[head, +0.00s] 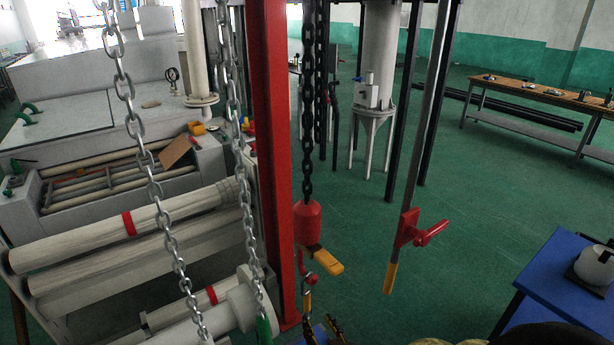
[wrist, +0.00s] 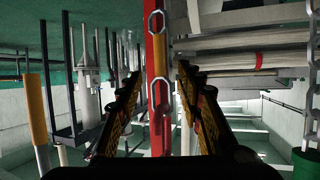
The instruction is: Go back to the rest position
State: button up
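My gripper (wrist: 158,76) is open in the wrist view, its two black-and-yellow fingers spread apart with a visible gap. In the head view my gripper (head: 321,313) is partly visible at the bottom edge, just below the red hoist block (head: 307,224) and its hook. No held object shows.
A red post (head: 270,150) stands close to the left of the hoist. Silver chains (head: 150,185) hang before the pale rollers (head: 110,230). A red-handled bar (head: 411,228) hangs to the right. A blue table (head: 565,275) is at lower right. Green floor (head: 460,215) lies open between.

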jog(key=s+d+f+g+h, duration=0.2)
jog(key=s+d+f+g, duration=0.1)
jog(key=s+f+g, duration=0.65)
jog(key=s+d+r+m, duration=0.1)
jog(key=s+d+r, duration=0.2)
jog(key=r, duration=0.6)
jog(key=s+d+r+m+t+h, duration=0.1)
jog(key=s+d+r, duration=0.2)
jog(key=r, duration=0.7)
jog(key=s+d+r+m+t, duration=0.1)
jog(key=s+d+r, duration=0.3)
jog(key=r, duration=0.6)
jog(key=shift+d+h, duration=0.3)
jog(key=shift+d, duration=0.75)
